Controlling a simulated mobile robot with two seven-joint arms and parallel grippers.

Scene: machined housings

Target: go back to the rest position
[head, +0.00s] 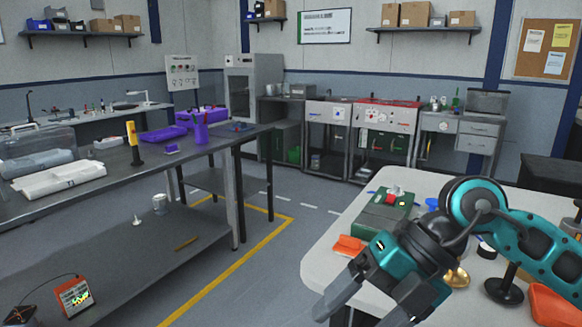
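My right gripper (358,314) is at the bottom of the head view, over the near left part of the white table (345,243). Its two grey fingers stand apart, with nothing seen between them; one fingertip is cut off by the bottom edge. My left arm and gripper are not in view. A green box (372,222) with grey and red parts on top stands on the white table behind my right gripper. An orange piece (349,245) lies in front of that box, close to my gripper.
On the white table, my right arm partly hides several items: a blue cup (432,204), a brass part (457,276), a black stand (503,291) and an orange tray (552,305). A dark workbench (120,190) stands left. Open floor (250,275) lies between.

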